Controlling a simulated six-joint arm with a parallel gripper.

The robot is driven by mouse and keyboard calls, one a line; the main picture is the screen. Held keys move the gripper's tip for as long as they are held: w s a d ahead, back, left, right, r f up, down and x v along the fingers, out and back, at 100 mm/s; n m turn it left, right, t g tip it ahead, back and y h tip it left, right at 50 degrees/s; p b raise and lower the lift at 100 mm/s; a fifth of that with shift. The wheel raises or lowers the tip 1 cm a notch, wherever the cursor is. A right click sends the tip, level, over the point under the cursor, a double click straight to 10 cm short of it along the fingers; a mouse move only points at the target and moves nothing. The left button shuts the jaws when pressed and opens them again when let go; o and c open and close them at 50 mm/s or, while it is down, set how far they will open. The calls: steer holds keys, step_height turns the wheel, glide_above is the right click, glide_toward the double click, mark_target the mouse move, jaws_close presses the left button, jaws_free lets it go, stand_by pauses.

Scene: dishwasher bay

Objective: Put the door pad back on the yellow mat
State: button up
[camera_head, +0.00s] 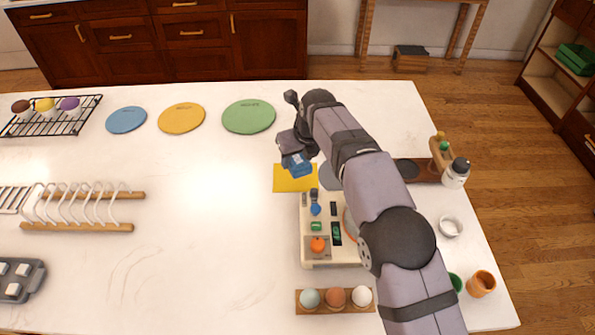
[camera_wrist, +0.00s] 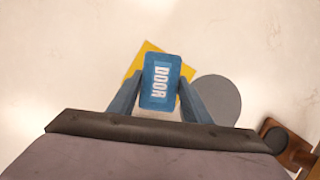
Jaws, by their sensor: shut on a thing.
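The door pad (camera_wrist: 160,83) is a blue block with "DOOR" in white letters on its top. My gripper (camera_wrist: 160,98) is shut on it, with one blue finger on each side. In the head view the door pad (camera_head: 297,165) is held in my gripper (camera_head: 294,160) over the upper part of the yellow mat. The yellow mat (camera_head: 290,185) lies flat on the white table, and it also shows behind the pad in the wrist view (camera_wrist: 148,47). I cannot tell whether the pad touches the mat or hangs just above it.
A cream control panel (camera_head: 308,255) with buttons stands just in front of the mat. A grey disc (camera_wrist: 217,101) lies right of the mat. Blue (camera_head: 126,120), yellow (camera_head: 181,118) and green (camera_head: 248,116) discs lie toward the back.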

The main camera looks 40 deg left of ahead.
mark_target(298, 181)
steer(key=shift+f+p, duration=0.7)
steer(key=shift+f, duration=2)
steer(key=shift+f, duration=0.1)
steer(key=o, duration=1)
steer(key=shift+d+r, duration=0.15)
steer(key=shift+r, duration=0.35)
steer(key=b+v, duration=0.3)
steer(key=v, duration=0.8)
steer(key=shift+r, duration=0.1)
